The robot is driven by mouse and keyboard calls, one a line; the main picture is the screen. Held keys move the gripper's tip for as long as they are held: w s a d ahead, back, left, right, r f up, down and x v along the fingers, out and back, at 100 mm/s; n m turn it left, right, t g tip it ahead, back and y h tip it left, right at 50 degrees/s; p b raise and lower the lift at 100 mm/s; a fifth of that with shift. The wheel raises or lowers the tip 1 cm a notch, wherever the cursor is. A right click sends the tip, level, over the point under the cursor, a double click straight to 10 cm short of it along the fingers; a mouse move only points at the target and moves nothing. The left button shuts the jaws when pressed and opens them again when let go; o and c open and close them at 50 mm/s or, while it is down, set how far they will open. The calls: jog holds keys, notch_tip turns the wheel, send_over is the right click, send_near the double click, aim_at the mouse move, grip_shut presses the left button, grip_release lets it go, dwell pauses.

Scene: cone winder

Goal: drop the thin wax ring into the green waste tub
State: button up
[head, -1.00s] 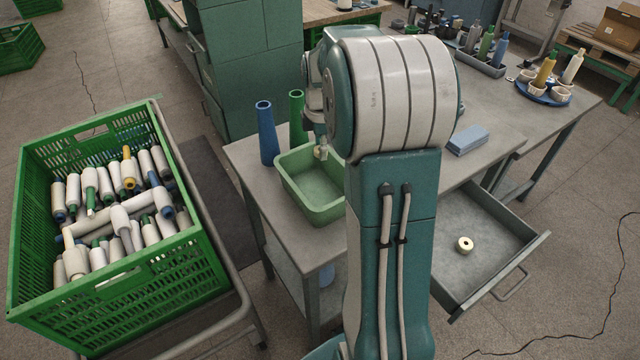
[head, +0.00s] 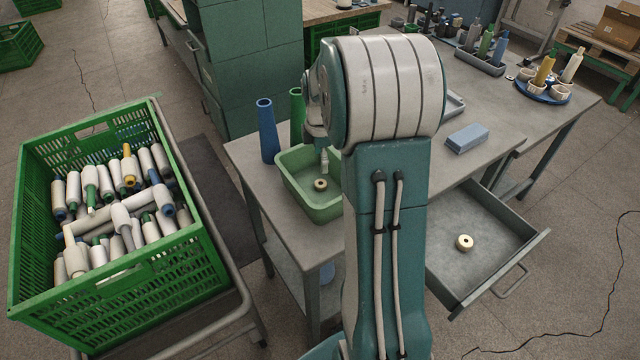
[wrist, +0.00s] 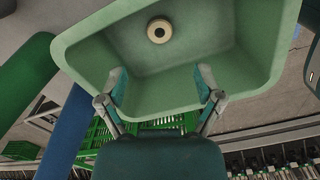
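The wax ring (head: 320,184) is a small cream disc with a dark centre hole. It lies on the floor of the green waste tub (head: 296,190) on the table. In the wrist view the ring (wrist: 159,30) lies flat inside the tub (wrist: 262,85), apart from the fingers. My gripper (wrist: 161,88) is open and empty, its two fingers spread wide over the tub. In the head view my gripper (head: 324,160) shows only partly above the tub, beside my arm. A second, similar cream ring (head: 464,242) lies in the open drawer (head: 470,215).
A blue cone (head: 267,130) and a green cone (head: 297,118) stand behind the tub. A blue block (head: 467,138) lies on the table to the right. A green crate (head: 150,285) full of bobbins stands at the left.

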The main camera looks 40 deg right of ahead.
notch_tip(320, 180, up, 12)
dwell(0.6)
jog(key=shift+f, duration=0.1)
jog(key=s+a+r+m+t, duration=0.1)
jog(key=s+a+r+m, duration=0.25)
jog(key=a, duration=0.35)
jog(key=s+a+r+m+t, duration=0.2)
jog(key=s+a+m, duration=0.1)
jog(key=s+a, duration=0.3)
jog(key=s+a+f+m+t, duration=0.2)
jog(key=s+a+f+m, duration=0.1)
jog(key=s+a+m, duration=0.4)
jog(key=shift+s+a+t, duration=0.3)
jog(key=shift+s+a, duration=0.55)
jog(key=shift+s, duration=0.95)
